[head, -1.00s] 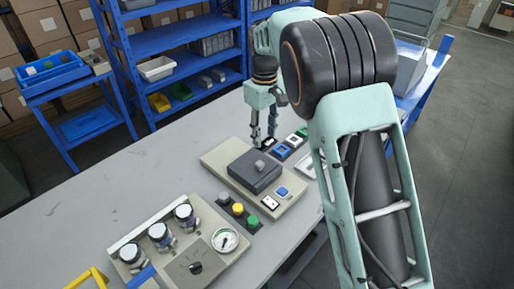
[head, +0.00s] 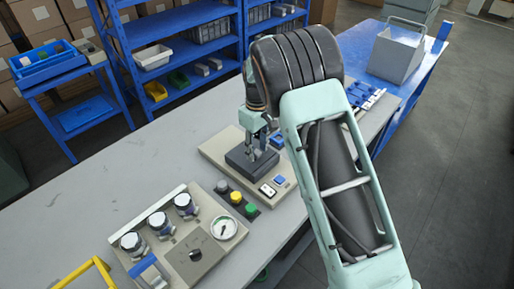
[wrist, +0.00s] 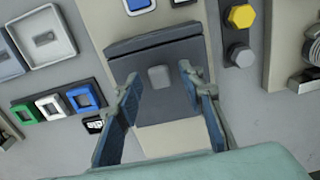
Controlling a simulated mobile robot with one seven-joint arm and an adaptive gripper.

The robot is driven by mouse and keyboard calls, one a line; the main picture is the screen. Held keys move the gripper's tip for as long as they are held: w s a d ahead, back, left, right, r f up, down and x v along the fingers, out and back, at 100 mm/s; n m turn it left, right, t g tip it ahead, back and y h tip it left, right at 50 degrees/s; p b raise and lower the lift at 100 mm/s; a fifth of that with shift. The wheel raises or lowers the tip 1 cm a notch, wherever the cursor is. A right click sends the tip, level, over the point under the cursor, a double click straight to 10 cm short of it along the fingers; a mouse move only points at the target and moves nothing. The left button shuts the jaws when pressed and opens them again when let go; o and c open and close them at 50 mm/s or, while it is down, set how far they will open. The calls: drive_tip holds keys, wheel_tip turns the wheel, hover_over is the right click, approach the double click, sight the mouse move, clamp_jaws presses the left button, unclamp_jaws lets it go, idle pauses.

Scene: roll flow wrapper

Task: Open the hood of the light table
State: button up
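The light table is a beige box (head: 213,146) with a dark grey hood (head: 239,163) lying closed on it. In the wrist view the hood (wrist: 140,108) fills the middle and has a light grey knob (wrist: 159,77) on top. My gripper (head: 257,149) points down over the hood. In the wrist view my gripper (wrist: 159,74) is open, with one finger on each side of the knob and visible gaps to it. I cannot tell whether the fingertips are level with the knob. In the head view the knob is hidden by the fingers.
A strip of grey, yellow and green buttons (head: 236,198) sits just in front of the light table. A panel with dials and a gauge (head: 223,228) stands nearer. Coloured square frames (wrist: 52,105) lie beside the hood. The table's left part (head: 110,180) is clear.

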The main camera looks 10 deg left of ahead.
clamp_jaws()
drive_tip(key=shift+a, duration=0.1)
idle(0.3)
